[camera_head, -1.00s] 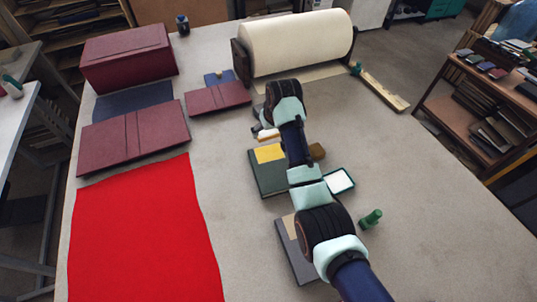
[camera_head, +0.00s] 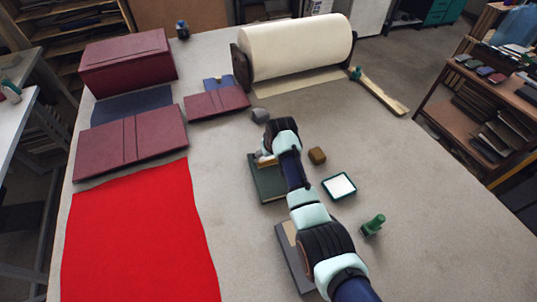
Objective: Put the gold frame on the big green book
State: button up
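A dark green book (camera_head: 270,190) lies flat on the table, partly under my arm in the picture. My gripper (camera_head: 264,161) is at the book's far end, low over it or touching it; I cannot tell which. The wrist hides much of the gripper, so its opening and anything between its fingers are not clear. No gold frame can be made out now. The flat yellow piece seen earlier on the green book's far part does not show; my wrist and gripper cover that area.
A grey lump (camera_head: 260,115), brown block (camera_head: 317,155), white-topped square pad (camera_head: 339,186) and green-handled tool (camera_head: 373,225) stand around the arm. A grey book (camera_head: 291,259) lies nearer.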

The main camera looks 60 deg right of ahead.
jog(key=o, duration=1)
jog(key=shift+f, duration=0.1)
jog(key=p+v, duration=0.3)
jog(key=v, duration=0.9)
jog(key=shift+w, duration=0.1)
